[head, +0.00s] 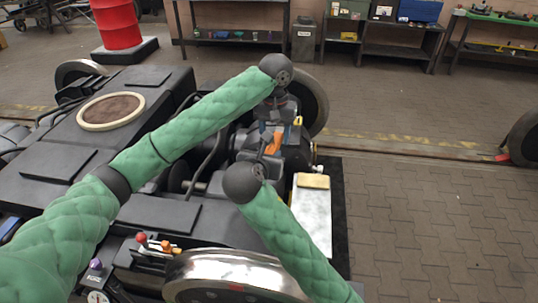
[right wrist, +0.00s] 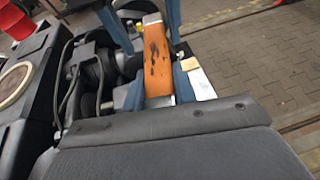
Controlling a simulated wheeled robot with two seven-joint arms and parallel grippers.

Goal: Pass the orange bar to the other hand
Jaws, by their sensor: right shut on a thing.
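The orange bar (head: 273,144) shows in the head view between my two grippers, over the dark bogie machinery. In the right wrist view the orange bar (right wrist: 157,62), with dark marks on it, stretches away from the camera. My right gripper (right wrist: 158,92) is shut on its near end, with a blue finger on each side. My left gripper (head: 279,132) comes down from above at the far end. In the right wrist view its blue fingers (right wrist: 150,38) stand on either side of the bar, with a visible gap at the left one, so it looks open. The fingertips are partly hidden in the head view.
The bogie frame (head: 165,215) fills the left and middle, with wheels (head: 312,100) beside it. A pale yellow block (head: 313,181) lies on a white plate (head: 312,215) right of my right gripper. Paved floor (head: 430,215) is open at the right. Shelves stand at the back.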

